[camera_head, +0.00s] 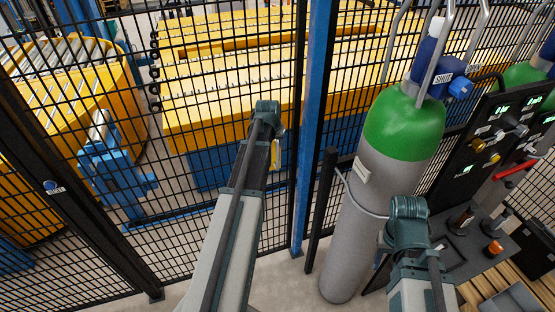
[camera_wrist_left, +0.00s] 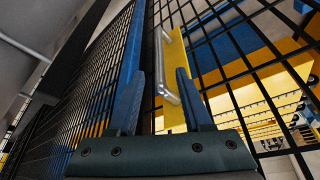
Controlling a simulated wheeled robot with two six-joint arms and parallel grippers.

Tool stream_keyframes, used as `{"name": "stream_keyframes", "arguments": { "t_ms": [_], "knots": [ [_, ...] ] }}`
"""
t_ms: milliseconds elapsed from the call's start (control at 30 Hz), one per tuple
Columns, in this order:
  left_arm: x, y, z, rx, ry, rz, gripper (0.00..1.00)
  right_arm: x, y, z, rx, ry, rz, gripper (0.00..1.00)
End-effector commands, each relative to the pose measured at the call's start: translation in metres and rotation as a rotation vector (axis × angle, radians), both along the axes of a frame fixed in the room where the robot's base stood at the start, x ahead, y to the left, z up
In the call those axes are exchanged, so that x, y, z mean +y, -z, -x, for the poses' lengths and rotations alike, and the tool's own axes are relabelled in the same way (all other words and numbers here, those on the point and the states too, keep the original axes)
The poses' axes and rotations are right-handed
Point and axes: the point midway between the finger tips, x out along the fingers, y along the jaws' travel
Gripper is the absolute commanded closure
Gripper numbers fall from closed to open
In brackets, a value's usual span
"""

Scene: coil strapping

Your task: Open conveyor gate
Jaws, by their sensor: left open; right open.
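The conveyor gate is a black mesh panel (camera_head: 215,185) in the head view, standing closed in line with the fence beside a blue post (camera_head: 316,110). A yellow plate (camera_wrist_left: 175,82) with a silver bar handle (camera_wrist_left: 166,62) shows on the mesh in the left wrist view. A sliver of the plate (camera_head: 275,155) shows beside my left wrist in the head view. My left gripper (camera_wrist_left: 160,76) is open, its two blue fingers on either side of the handle and plate; contact cannot be told. My right arm is at the lower right of the head view; its gripper fingers are hidden.
Behind the mesh lie a yellow conveyor (camera_head: 225,75) and a roller table (camera_head: 65,65). A grey gas cylinder with a green top (camera_head: 405,130) stands right of the post, close to my right arm. A black control panel (camera_head: 500,125) is further right.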

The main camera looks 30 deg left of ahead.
Motion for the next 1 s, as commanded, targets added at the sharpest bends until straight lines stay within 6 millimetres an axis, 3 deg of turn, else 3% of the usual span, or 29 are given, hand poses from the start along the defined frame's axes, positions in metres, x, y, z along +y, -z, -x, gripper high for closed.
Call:
{"name": "stream_keyframes", "arguments": {
  "t_ms": [33,400,600,867,1000],
  "knots": [
    [0.001,0.015,-0.005,0.000,0.000,0.000,0.50,0.000,0.015,0.000,0.000,0.000,0.000,0.50],
    [0.007,0.064,-0.024,0.000,0.000,0.000,0.50,0.000,0.064,0.000,-0.001,-0.006,0.001,0.50],
    [0.008,0.075,-0.030,0.000,0.000,0.000,0.50,0.000,0.075,0.000,-0.001,-0.010,0.001,0.50],
    [0.008,0.074,-0.030,0.000,0.000,0.000,0.50,0.000,0.074,0.000,0.000,-0.011,0.001,0.50],
    [0.008,0.074,-0.030,0.000,0.000,0.000,0.72,0.000,0.074,0.000,0.000,-0.011,0.001,0.50]
  ]
}}
